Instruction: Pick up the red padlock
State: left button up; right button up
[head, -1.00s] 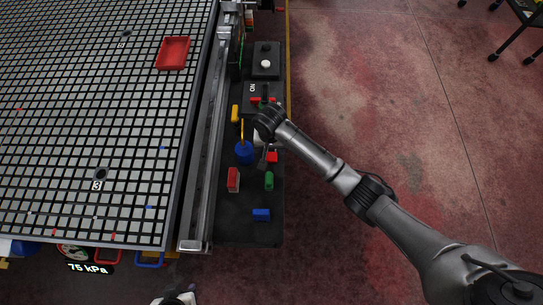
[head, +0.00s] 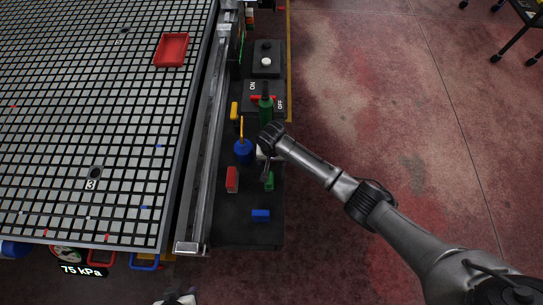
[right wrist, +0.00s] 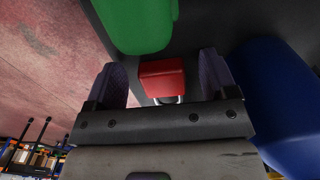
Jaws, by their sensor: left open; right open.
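The red padlock (right wrist: 162,80) shows in the right wrist view as a small red block with a metal shackle, between the fingers of my right gripper (right wrist: 168,82). The gripper is open, with a gap at each side of the padlock. In the head view my right gripper (head: 265,168) is over the dark side shelf and hides the padlock. What seems to be my left gripper (head: 178,298) shows only in part at the bottom edge of the head view; it is open and far from the padlock.
A green object (right wrist: 140,18) is close to the right gripper, with a blue bottle (right wrist: 285,105) at its other side. The shelf (head: 232,232) also holds a red block (head: 232,180), a blue block (head: 260,215) and a green bottle (head: 265,108). The grid table (head: 60,130) lies left.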

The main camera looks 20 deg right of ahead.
jog(key=c, duration=1.1)
jog(key=shift+r, duration=0.1)
